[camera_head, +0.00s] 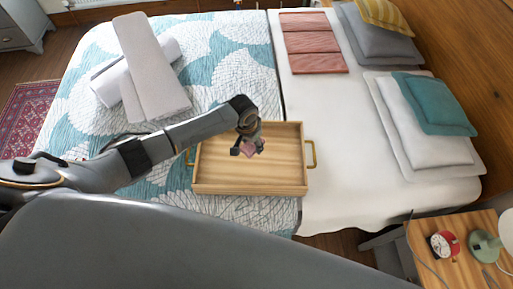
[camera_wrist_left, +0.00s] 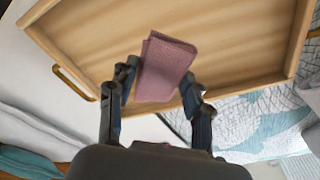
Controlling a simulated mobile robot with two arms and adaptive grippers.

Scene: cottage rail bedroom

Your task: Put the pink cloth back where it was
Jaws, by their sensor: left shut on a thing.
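The pink cloth (camera_wrist_left: 165,67), a small folded mauve-pink piece, is between the fingers of my left gripper (camera_wrist_left: 160,82) in the left wrist view. The left gripper (camera_head: 248,147) is shut on it. In the head view the cloth (camera_head: 251,149) shows small beneath the fingers, over the wooden tray (camera_head: 215,184). The tray also fills the upper part of the wrist view (camera_wrist_left: 215,45). Whether the cloth touches the tray floor is hard to tell. My right gripper is not in view.
The tray has raised rims and brass side handles and sits on the bed (camera_head: 340,150). Salmon folded cloths (camera_head: 314,43) lie at the far side. A nightstand (camera_head: 430,225) holds a red clock (camera_head: 443,244) and lamp.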

